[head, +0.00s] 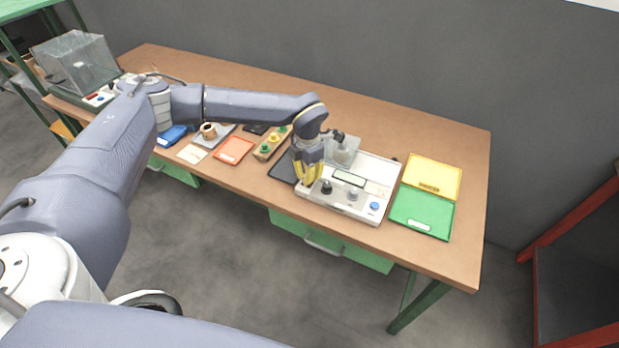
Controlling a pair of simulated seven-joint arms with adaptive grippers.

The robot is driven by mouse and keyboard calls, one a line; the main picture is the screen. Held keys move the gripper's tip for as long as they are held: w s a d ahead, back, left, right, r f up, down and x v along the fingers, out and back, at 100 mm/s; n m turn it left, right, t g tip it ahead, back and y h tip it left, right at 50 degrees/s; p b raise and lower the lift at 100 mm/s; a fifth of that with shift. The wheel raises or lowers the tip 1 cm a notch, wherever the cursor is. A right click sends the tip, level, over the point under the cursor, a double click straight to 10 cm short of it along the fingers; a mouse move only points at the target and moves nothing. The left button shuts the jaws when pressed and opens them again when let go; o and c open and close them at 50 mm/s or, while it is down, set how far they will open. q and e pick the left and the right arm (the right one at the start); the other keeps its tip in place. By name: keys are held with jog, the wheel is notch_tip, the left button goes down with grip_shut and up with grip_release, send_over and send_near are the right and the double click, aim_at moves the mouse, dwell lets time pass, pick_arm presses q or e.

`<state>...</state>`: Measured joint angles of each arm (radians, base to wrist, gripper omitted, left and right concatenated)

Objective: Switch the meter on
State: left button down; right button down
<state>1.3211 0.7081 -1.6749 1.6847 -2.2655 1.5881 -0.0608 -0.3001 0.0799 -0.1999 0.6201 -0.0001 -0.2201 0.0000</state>
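The meter (382,172) is a white box on the table, right of the middle in the head view. Its top has a small display window (349,178), a dark knob (326,187), a grey knob (353,195) and a blue button (374,206) at the right front corner. I cannot tell from the display whether it is on. My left gripper (308,183) has yellow fingers and points down at the meter's left end, close to the dark knob. Its fingertips look close together, but the gap and any contact are unclear. My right gripper is out of view.
Yellow (432,176) and green (422,214) trays lie right of the meter. A clear box (344,151) stands behind it. A dark pad (284,166), a wooden block with coloured knobs (271,143) and an orange tray (234,150) lie left. A mesh cage (75,62) stands far left.

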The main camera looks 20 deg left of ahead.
pick_arm(q)
jog(key=shift+f, duration=0.8)
dwell(0.5)
jog(key=shift+r, duration=3.5)
